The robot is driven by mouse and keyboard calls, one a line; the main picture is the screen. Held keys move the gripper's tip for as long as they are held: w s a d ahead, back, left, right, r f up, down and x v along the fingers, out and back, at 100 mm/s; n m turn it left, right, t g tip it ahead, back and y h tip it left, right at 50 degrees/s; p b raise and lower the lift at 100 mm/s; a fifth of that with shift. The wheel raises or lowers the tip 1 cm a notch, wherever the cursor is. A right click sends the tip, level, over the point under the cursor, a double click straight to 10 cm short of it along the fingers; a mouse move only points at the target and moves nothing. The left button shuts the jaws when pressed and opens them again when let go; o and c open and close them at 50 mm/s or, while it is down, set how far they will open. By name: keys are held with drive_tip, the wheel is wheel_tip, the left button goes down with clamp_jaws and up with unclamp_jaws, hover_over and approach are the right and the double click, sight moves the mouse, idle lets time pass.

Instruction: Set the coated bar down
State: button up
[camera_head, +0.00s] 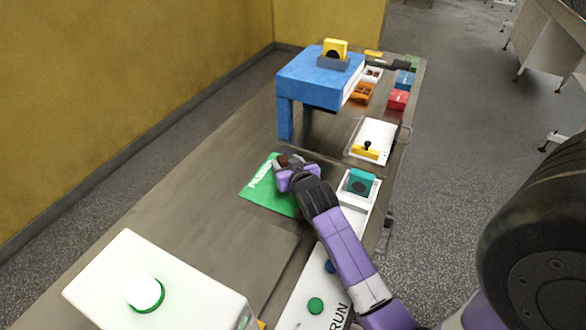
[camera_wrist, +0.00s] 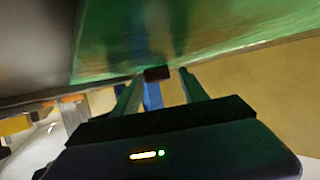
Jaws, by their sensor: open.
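The coated bar (camera_wrist: 157,74) is a small dark brown block in the wrist view, between the tips of my gripper (camera_wrist: 161,77). The two fingers stand apart, with a gap visible on each side of the bar. A green mat (camera_head: 258,193) with white lettering lies on the bench in the head view. It also fills the upper part of the wrist view (camera_wrist: 200,35). My gripper (camera_head: 284,162) is over the mat's far end in the head view and hides part of it. I cannot tell whether the bar's underside rests fully on the mat.
A blue arched machine (camera_head: 310,75) with a yellow block on top stands beyond the mat. A white tray (camera_head: 373,140) with a yellow piece and a teal block (camera_head: 360,182) lie to the right. A white box (camera_head: 150,285) with a lit button stands near. Bare bench lies left of the mat.

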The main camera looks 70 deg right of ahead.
drive_tip(key=b+v, duration=0.1)
drive_tip(key=v, duration=0.9)
drive_tip(key=shift+s+a+r, duration=0.15)
drive_tip(key=shift+s+a, duration=0.05)
drive_tip(key=shift+a, duration=0.05)
drive_tip(key=shift+s+a+r, duration=0.4)
drive_tip(key=shift+a, duration=0.05)
